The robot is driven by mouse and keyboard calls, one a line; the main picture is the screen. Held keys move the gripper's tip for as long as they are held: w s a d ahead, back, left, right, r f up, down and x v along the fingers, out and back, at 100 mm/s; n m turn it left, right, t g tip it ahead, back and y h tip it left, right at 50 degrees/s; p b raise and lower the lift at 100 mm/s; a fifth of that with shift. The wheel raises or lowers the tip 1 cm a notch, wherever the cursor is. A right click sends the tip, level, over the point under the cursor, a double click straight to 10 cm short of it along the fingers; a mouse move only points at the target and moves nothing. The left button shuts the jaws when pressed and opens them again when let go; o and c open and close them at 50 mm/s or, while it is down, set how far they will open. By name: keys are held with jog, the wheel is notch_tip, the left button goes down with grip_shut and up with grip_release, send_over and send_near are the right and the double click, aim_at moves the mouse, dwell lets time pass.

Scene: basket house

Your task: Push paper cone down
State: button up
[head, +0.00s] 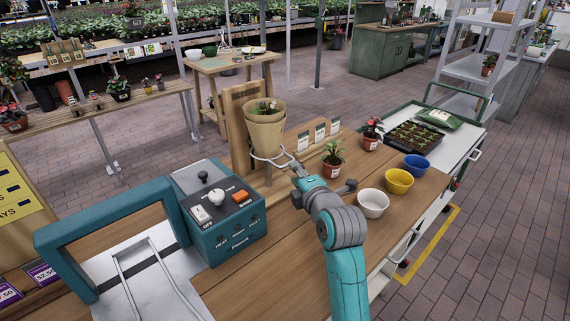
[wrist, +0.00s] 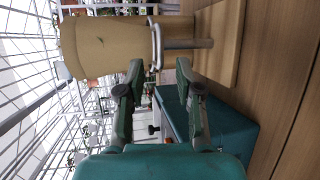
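A tan paper cone (head: 265,130) stands upright in a metal ring holder (head: 264,158) on a wooden stand (head: 238,112) at the table's back. Plant leaves and a small pale item show at its open top. In the wrist view the paper cone (wrist: 112,45) lies sideways, with the ring (wrist: 157,45) around its narrower part. My gripper (head: 296,168) is just right of the ring, below the cone's rim. In the wrist view my gripper (wrist: 160,70) is open, its fingers apart, with the ring ahead between them. I cannot tell whether they touch it.
A teal machine (head: 215,215) with knobs and switches stands left of the holder. A small potted plant (head: 333,160), white bowl (head: 373,203), yellow bowl (head: 399,181) and blue bowl (head: 416,165) are close to my arm's right. A seedling tray (head: 415,137) stands farther back.

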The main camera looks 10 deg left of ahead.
jog(key=x, duration=0.7)
jog(key=shift+w, duration=0.3)
grip_shut()
